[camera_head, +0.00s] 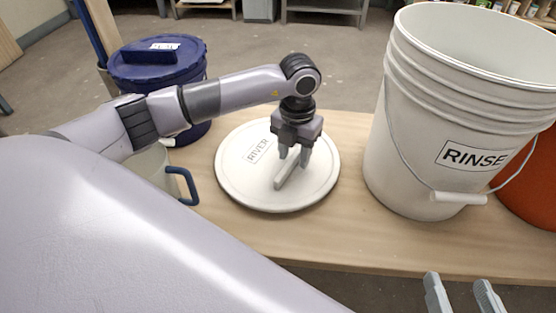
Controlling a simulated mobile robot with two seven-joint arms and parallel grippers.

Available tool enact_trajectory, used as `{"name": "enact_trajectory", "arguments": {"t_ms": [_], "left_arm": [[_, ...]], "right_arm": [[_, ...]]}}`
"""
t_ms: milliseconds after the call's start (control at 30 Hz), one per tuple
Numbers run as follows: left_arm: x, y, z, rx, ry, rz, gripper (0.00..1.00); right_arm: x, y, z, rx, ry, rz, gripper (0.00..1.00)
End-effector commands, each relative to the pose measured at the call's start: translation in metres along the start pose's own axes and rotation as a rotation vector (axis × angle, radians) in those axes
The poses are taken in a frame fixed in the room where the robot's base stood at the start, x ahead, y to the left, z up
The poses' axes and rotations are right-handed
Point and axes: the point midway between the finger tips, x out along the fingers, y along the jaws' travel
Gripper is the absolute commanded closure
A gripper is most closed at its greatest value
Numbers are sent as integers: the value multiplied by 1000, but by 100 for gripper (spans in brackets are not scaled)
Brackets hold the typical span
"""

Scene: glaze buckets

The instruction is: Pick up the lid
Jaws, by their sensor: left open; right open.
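The lid (235,183) is a round, off-white disc marked RIVER, lying flat on the wooden table. A raised bar handle (288,172) stands at its middle. My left gripper (294,156) points down over the lid, with its open fingers at the handle. I cannot tell whether the fingers touch the handle. My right gripper (461,294) shows only as two parted fingertips at the bottom right edge, below the table's front edge. It is open and empty.
A white bucket (420,150) labelled RINSE stands right of the lid. An orange bucket (535,180) is partly hidden behind it. A blue lidded bucket (155,65) and a blue-handled pale mug-like vessel (150,165) stand left. Bare table (330,240) shows in front of the lid.

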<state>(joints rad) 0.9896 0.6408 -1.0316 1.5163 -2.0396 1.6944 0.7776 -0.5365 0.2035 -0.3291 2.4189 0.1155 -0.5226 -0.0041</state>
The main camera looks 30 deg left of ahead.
Motion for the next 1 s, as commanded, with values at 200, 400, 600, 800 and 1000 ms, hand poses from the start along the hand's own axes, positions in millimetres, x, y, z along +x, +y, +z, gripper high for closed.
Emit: {"name": "enact_trajectory", "arguments": {"t_ms": [200,400,600,800,1000], "left_arm": [[0,0,0,0,1,0,56],[3,0,0,0,1,0,56],[5,0,0,0,1,0,56],[5,0,0,0,1,0,56],[5,0,0,0,1,0,100]], "right_arm": [[0,0,0,0,0,0,26],[0,0,0,1,0,-1,26],[0,0,0,1,-1,-1,26],[0,0,0,1,-1,-1,26],[0,0,0,1,-1,-1,26]]}}
